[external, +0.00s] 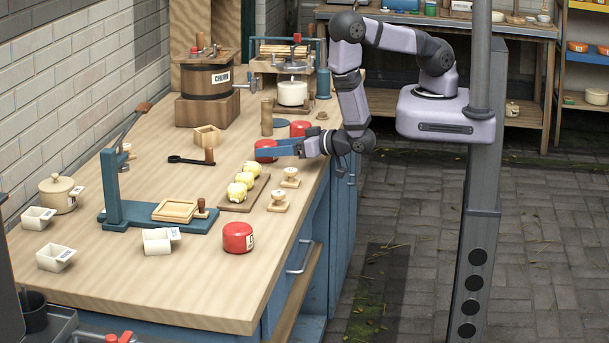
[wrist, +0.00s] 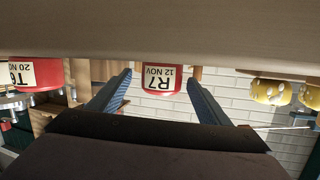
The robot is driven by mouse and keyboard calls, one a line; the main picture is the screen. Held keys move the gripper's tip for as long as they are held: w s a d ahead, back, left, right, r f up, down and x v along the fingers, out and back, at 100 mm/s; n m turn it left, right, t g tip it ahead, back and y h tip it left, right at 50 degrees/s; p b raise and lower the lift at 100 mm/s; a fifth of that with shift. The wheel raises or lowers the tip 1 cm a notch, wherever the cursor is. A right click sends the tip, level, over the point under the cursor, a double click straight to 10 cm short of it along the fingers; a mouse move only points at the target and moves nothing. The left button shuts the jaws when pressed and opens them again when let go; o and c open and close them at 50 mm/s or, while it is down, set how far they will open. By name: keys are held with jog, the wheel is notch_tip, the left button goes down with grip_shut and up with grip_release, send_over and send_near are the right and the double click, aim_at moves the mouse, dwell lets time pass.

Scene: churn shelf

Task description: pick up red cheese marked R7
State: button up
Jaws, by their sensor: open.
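The red cheese marked R7 (wrist: 162,79) shows upside down in the wrist view, its label reading R7, 12 NOV. It lies between the two blue fingers in that picture, with a visible gap on each side. In the external view a red cheese (external: 265,143) stands on the bench partly hidden behind my blue fingers; it fits the R7 cheese. My gripper (external: 256,153) is open, low over the bench and pointing left. It also shows in the wrist view (wrist: 161,74). I cannot tell whether the cheese is inside the fingertips or just beyond them.
A red cheese marked T6 (wrist: 30,75) is at the left of the wrist view. Another red cheese (external: 238,237) stands near the bench's front. Yellow butter lumps (external: 244,180) on a board and wooden stamps (external: 290,177) are close on the near side. The bench's right edge is near.

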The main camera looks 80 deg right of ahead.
aim_at(289, 163)
jog(key=shift+n+t, duration=0.6)
jog(key=shift+t, duration=0.3)
jog(key=v, duration=0.2)
jog(key=f+v, duration=0.1)
jog(key=v, duration=0.1)
jog(key=shift+a+b, duration=0.15)
jog(key=shift+b, duration=0.25)
jog(key=shift+s+r, duration=0.2)
jog(key=shift+w, duration=0.15)
jog(key=shift+p+x, duration=0.45)
jog(key=shift+x, duration=0.5)
jog(key=shift+p+x, duration=0.45)
jog(key=shift+x, duration=0.95)
jog(key=shift+c, duration=0.3)
jog(key=shift+r, duration=0.1)
jog(key=c, duration=1.2)
jog(key=shift+r, duration=0.2)
